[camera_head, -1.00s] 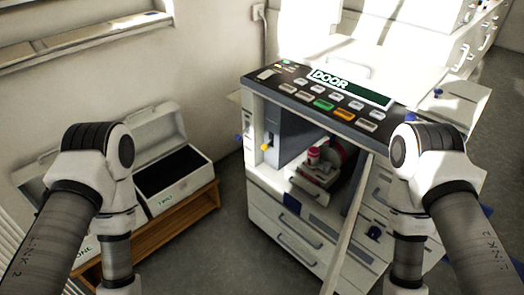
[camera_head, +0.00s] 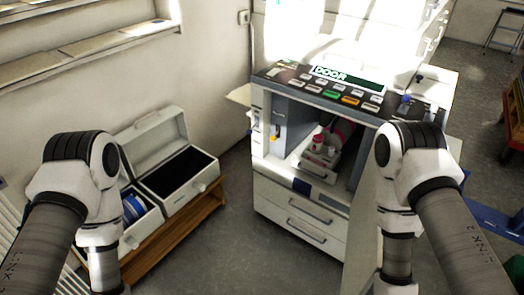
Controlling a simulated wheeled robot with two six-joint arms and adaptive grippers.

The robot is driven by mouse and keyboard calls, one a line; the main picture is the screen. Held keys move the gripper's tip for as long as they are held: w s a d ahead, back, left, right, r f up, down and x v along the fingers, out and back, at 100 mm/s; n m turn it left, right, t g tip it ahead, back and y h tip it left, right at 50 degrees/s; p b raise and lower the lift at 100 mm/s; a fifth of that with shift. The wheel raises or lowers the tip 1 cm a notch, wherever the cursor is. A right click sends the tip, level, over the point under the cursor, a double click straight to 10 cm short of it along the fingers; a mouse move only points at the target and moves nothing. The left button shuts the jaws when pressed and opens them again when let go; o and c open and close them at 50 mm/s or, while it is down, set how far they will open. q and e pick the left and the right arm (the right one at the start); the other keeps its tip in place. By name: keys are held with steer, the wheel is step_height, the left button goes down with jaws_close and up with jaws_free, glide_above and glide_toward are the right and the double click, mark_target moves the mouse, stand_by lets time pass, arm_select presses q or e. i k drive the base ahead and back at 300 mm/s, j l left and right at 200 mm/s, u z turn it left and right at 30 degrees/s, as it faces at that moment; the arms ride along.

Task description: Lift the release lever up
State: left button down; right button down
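A grey and white printer-like machine (camera_head: 258,150) stands right of centre with its front open. Inside its left part, a small lever with a yellow-orange tip (camera_head: 275,137) sits against a grey upright panel; it looks like the release lever and its tip hangs low. To its right in the cavity is a white unit with red and pink parts (camera_head: 327,143). Only upper links of my two arms show, at the left and right; both grippers are out of view. Nothing of mine touches the lever in this view.
A dark control panel (camera_head: 290,76) with a "DOOR" display tops the machine. An open door panel (camera_head: 362,235) stands at its right front. White lidded boxes (camera_head: 190,187), one holding something blue, sit on a wooden bench (camera_head: 185,235). Floor (camera_head: 262,255) between bench and machine is clear.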

mark_target(273, 139)
steer(key=i+j+u, duration=0.2)
steer(key=i+j, duration=0.55)
steer(key=i+j+u, duration=0.15)
steer(key=i, duration=0.25)
